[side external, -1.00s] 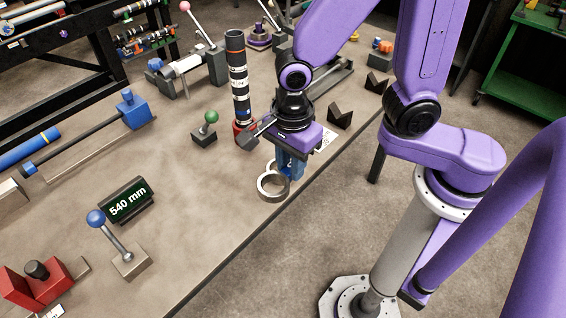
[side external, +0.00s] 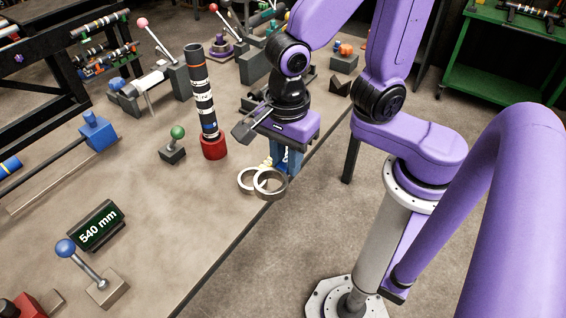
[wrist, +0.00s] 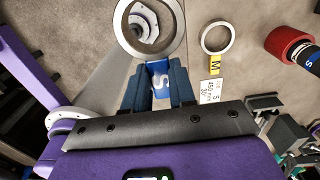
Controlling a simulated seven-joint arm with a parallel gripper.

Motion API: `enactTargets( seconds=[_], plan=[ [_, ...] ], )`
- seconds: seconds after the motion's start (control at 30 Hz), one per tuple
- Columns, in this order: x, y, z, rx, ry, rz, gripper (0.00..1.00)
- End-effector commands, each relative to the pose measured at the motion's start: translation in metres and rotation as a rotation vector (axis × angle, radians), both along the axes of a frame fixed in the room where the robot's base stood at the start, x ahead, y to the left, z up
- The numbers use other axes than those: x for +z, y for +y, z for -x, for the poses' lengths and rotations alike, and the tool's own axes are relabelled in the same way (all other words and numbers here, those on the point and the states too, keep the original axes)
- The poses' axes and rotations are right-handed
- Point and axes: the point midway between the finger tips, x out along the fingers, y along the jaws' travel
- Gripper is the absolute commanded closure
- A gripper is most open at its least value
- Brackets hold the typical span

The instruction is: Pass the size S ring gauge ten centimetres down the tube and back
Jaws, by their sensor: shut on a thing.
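My gripper (side external: 286,160) is shut on the blue tag (wrist: 159,82) of the size S ring gauge, marked with a white S. The bright metal ring gauge (wrist: 181,28) juts from the fingertips; in the side view (side external: 270,199) it is by the table's front edge. The wrist view (wrist: 160,92) shows my dark blue fingers on both sides of the tag. The black, white-banded tube (side external: 204,95) stands upright in a red base (side external: 214,148), left of and apart from the ring. Its S-marked end part shows at the right of the wrist view (wrist: 312,62).
The ring with a yellow M tag (wrist: 215,66) lies on the table beside a printed card (wrist: 210,92). A green-knobbed lever (side external: 177,133), a 540 mm display (side external: 97,226) and a blue-knobbed lever (side external: 66,249) stand left. Bare tabletop lies between display and rings.

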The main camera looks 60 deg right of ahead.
Motion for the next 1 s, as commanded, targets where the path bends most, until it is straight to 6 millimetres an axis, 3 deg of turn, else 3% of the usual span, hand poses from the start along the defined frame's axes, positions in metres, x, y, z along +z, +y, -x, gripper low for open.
enactTargets(
  seconds=[0.6, 0.9, 1.0],
  plan=[
    [0.194, 0.001, -0.001, 0.000, -0.006, -0.010, 1.00],
    [0.253, 0.001, 0.000, -0.001, -0.004, -0.006, 1.00],
    [0.258, 0.003, -0.020, -0.009, 0.001, 0.001, 1.00]
  ],
)
